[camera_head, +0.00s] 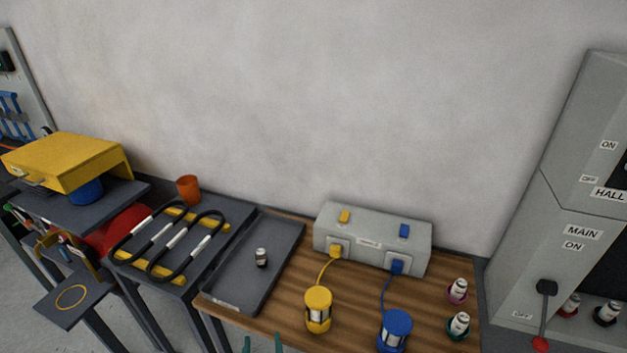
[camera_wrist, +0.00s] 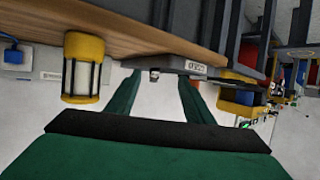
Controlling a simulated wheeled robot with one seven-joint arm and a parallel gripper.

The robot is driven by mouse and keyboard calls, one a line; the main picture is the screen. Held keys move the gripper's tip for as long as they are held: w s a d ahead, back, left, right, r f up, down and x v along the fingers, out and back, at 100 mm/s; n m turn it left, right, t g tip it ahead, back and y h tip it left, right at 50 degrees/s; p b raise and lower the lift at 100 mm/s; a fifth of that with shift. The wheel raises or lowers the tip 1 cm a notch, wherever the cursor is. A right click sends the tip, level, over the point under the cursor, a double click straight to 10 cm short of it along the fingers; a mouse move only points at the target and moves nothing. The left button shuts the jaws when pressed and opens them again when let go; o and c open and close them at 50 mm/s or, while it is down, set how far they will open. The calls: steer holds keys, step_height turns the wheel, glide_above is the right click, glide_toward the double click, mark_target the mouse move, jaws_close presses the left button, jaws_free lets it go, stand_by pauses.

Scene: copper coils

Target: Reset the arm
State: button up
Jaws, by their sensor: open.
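My gripper (camera_head: 262,344) shows only as two green fingertips at the bottom edge of the head view, in front of the wooden table's near edge. In the wrist view my gripper (camera_wrist: 157,92) has its two green fingers apart, with nothing held between them. The grey tray (camera_head: 225,295) lies on the left part of the wooden table (camera_head: 285,322), with a small dark coil with a white top (camera_head: 261,258) in it. The tray's edge (camera_wrist: 165,62) shows beyond the fingers in the wrist view. Most of my arm is out of view.
A yellow coil (camera_head: 318,310) and a blue coil (camera_head: 394,330) are wired to a grey box (camera_head: 372,238). Two small coils (camera_head: 457,291) (camera_head: 459,326) stand at the table's right. A rack with black bent bars (camera_head: 170,245) is left; a grey switch cabinet (camera_head: 570,200) is right.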

steer(key=s+d+h, duration=0.1)
steer(key=s+d, duration=0.3)
steer(key=s, duration=0.5)
steer(key=s+d+m+t+h, duration=0.1)
steer(key=s+d, duration=0.3)
steer(key=s, duration=0.6)
steer(key=s+d+m, duration=0.1)
steer(key=s+d, duration=0.3)
steer(key=s, duration=0.6)
steer(key=shift+s+d+f+t+h, duration=0.2)
steer(key=shift+f+t+h, duration=0.1)
steer(key=shift+t+h, duration=0.1)
steer(key=c, duration=0.4)
